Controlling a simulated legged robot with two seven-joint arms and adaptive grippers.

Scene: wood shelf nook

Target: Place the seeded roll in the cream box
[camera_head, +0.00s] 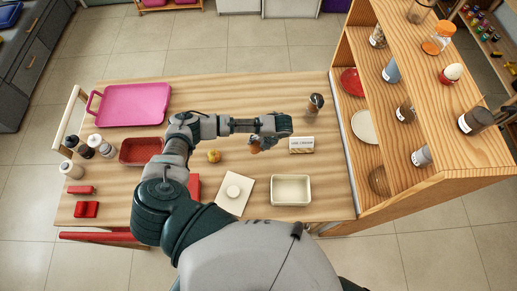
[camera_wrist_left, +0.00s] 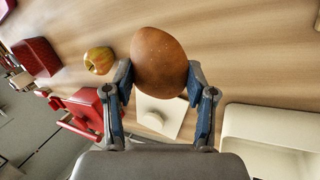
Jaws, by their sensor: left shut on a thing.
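The seeded roll (camera_wrist_left: 160,62) is brown and egg-shaped with small specks; it sits between the fingertips of my left gripper (camera_wrist_left: 160,85) in the wrist view. In the head view my left gripper (camera_head: 268,132) is above the table, and only a brown bit of the roll (camera_head: 256,146) shows beside the fingers. The left gripper is shut on the roll. The cream box (camera_head: 291,204) is an open, empty rectangular box at the table's front, below the gripper in the picture. Its wall also shows at lower right in the wrist view (camera_wrist_left: 270,125). My right gripper is not in view.
A yellowish apple (camera_head: 214,156) and a white board (camera_head: 230,205) with a round white piece lie left of the box. A small labelled pack (camera_head: 301,145) and a dark-topped jar (camera_head: 315,103) stand behind it. A wooden shelf (camera_head: 440,100) borders the right; a pink tray (camera_head: 135,104) lies left.

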